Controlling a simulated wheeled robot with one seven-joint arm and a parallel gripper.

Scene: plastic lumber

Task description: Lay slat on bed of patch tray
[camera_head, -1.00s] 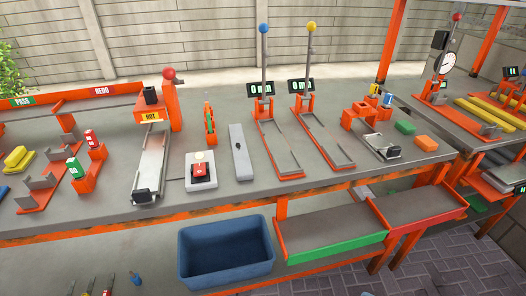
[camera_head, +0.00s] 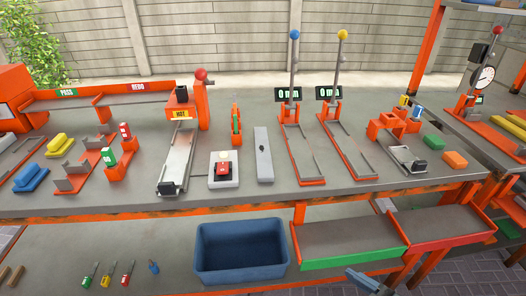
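A flat grey board (camera_head: 263,158) with a small dark mark lies lengthwise on the bench, left of the two gauge trays; I cannot tell whether it is the slat or a bed. A long metal tray (camera_head: 177,158) under a HOT label lies further left. A shorter metal tray (camera_head: 401,157) with an orange bracket is on the right. None is labelled as the patch tray. A blue-grey part (camera_head: 368,282) at the bottom edge looks like my gripper or arm end, well below the bench top. Its fingers and any load cannot be made out.
Two orange gauge trays (camera_head: 304,158) (camera_head: 346,155) with tall posts stand mid-bench. A blue bin (camera_head: 241,272) and green- and red-fronted trays (camera_head: 353,258) (camera_head: 452,242) are below the bench edge. Yellow (camera_head: 60,143) and blue pieces (camera_head: 31,178) are at left.

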